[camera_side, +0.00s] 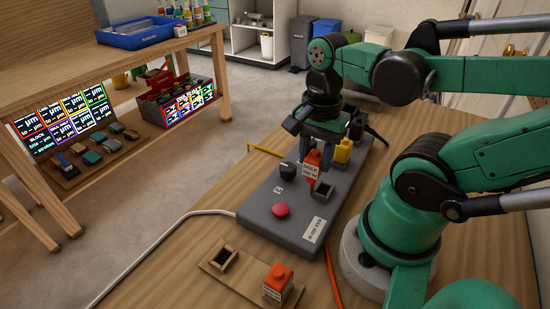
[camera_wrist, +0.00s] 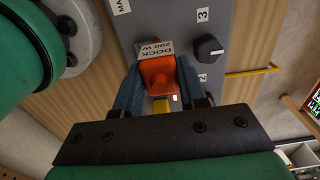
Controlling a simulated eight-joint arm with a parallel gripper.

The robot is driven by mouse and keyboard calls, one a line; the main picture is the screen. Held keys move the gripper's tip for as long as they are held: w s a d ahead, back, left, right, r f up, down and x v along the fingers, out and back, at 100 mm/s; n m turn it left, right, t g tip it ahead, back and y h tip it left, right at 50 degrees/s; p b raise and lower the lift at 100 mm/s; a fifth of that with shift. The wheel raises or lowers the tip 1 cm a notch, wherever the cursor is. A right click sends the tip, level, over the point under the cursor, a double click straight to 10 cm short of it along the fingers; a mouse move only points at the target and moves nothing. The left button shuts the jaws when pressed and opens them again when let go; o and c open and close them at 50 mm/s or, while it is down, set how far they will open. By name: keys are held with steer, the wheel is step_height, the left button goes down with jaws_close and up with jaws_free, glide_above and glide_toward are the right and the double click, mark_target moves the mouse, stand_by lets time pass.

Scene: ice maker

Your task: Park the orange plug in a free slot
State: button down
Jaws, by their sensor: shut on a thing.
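My gripper (camera_side: 316,160) is shut on an orange plug (camera_side: 311,171) with a white label reading DOCK. In the wrist view, the blue-grey fingers of my gripper (camera_wrist: 160,85) clasp the sides of the orange plug (camera_wrist: 159,72); its label reads DOCK 200 W. The plug is over the grey panel (camera_side: 262,208); I cannot tell whether it is seated or lifted. A dark square socket (camera_side: 323,189) is beside it. A wooden board (camera_side: 247,278) in front has an empty dark slot (camera_side: 225,257) and a second orange, labelled plug (camera_side: 278,280) at its right end.
The panel carries a red button (camera_side: 280,210) and a black knob (camera_side: 287,171). A yellow plug (camera_side: 343,150) stands behind the held plug. A white cable (camera_side: 165,232) and an orange cord (camera_side: 332,270) lie on the table. Bare wood lies left of the panel.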

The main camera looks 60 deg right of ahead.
steer(key=w+a+r, duration=0.1)
steer(key=w+a, duration=0.2)
steer(key=a, duration=0.6)
steer(key=w+a, duration=0.4)
steer(key=a, duration=0.5)
steer(key=shift+s+d+f, duration=0.1)
steer(key=shift+f, duration=1.3)
steer(key=shift+s+d+f, duration=0.1)
steer(key=shift+f, duration=1.3)
steer(key=shift+f, duration=0.85)
steer(key=shift+c, duration=2.1)
jaws_free()
step_height(320, 180, up, 6)
steer(key=shift+f, duration=0.2)
